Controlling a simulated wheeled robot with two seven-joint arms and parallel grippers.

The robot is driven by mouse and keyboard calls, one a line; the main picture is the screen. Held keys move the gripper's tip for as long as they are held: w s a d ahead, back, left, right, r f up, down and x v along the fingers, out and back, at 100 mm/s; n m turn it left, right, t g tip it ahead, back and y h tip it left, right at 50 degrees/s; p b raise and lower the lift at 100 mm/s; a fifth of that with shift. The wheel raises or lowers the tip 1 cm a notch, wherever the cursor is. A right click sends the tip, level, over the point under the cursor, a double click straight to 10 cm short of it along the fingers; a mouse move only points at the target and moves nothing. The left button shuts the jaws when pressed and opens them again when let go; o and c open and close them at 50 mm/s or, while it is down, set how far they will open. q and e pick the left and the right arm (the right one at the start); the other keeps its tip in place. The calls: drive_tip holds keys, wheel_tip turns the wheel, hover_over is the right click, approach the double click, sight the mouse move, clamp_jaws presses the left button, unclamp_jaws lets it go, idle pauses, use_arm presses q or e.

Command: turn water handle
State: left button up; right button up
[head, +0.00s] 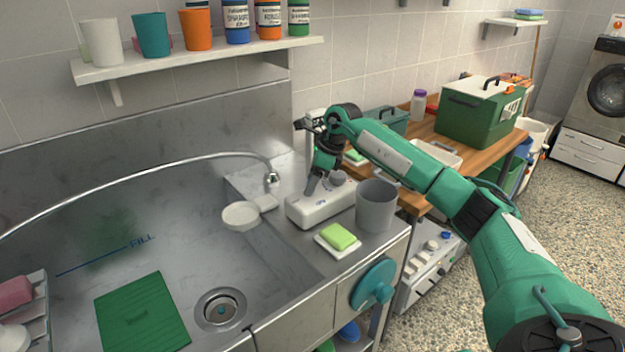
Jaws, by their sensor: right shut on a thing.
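A long white tap unit (320,207) with small markings sits on the steel counter to the right of the sink. My right gripper (311,190) reaches down onto its top from above and is shut on a small part there, which appears to be the water handle. The fingers hide most of that part, so its angle cannot be told. A small grey knob (338,178) shows beside the fingers. The curved metal spout (272,178) arches over the sink, and no water stream is visible. My left gripper is out of view.
A grey cup (376,205) and a green sponge on a white dish (326,246) stand close to the tap unit. A white scoop (240,215) lies at the sink's edge. A teal wheel (373,284) is on the cabinet front. A shelf (200,60) with cups hangs above.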

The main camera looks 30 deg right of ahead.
drive_tip(key=m+t+h, duration=0.1)
drive_tip(key=m, duration=0.2)
drive_tip(key=shift+a+m, duration=0.1)
drive_tip(key=shift+m, duration=0.3)
drive_tip(key=shift+s+m+t+h, duration=0.1)
drive_tip(key=shift+m+t+h, duration=0.3)
drive_tip(key=shift+m, duration=0.8)
drive_tip(key=shift+a+m+h, duration=0.1)
drive_tip(key=shift+m+h, duration=0.3)
drive_tip(key=shift+m, duration=0.5)
drive_tip(key=shift+m+b, duration=0.3)
drive_tip(key=shift+m, duration=0.2)
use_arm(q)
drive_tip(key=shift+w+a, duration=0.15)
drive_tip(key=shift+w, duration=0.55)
use_arm(e)
drive_tip(key=shift+h, duration=0.3)
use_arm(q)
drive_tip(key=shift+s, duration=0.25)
